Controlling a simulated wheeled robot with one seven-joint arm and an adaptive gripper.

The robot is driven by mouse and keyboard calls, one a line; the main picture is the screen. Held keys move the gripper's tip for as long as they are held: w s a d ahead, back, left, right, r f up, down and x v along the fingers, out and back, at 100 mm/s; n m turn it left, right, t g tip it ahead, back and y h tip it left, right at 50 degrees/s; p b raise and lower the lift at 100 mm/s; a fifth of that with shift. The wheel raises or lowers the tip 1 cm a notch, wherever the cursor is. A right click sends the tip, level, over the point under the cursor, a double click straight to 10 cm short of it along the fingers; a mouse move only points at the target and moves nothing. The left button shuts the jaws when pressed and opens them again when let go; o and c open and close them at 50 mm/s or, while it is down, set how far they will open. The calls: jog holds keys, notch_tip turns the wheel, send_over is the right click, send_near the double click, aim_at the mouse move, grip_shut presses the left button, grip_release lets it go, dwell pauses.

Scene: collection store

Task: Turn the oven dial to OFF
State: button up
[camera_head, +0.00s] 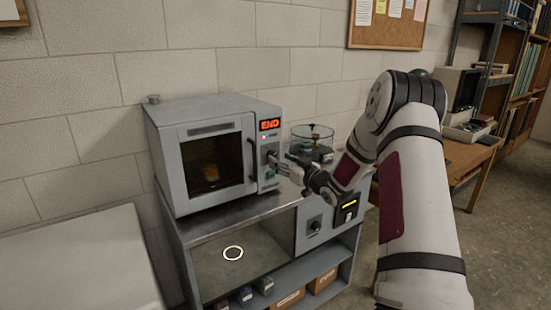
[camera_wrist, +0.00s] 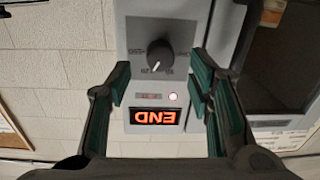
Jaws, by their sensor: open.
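The grey oven (camera_head: 218,110) stands on a bench with its door shut. A brown item shows behind its dark window. Its red display (camera_head: 269,124) reads END and shows upside down in the wrist view (camera_wrist: 156,117). The black oven dial (camera_wrist: 160,53) is on the panel beyond the display in the wrist view. Its white pointer mark is toward the display side, tilted slightly left. The labels around it are too small to read surely. My gripper (camera_head: 284,165) is at the oven's control panel. In the wrist view its open fingers (camera_wrist: 160,82) straddle the panel, with the dial ahead between them, seemingly apart from it.
A round clear container (camera_head: 312,138) stands on the bench right of the oven, close to my gripper. A lower panel holds another dark knob (camera_head: 315,226). Boxes (camera_head: 322,281) lie on the bottom shelf. A pale surface (camera_head: 80,265) is at left.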

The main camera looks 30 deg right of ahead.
jog(key=shift+w+a, duration=0.2)
jog(key=shift+w, duration=1.85)
jog(key=shift+c, duration=0.2)
grip_shut()
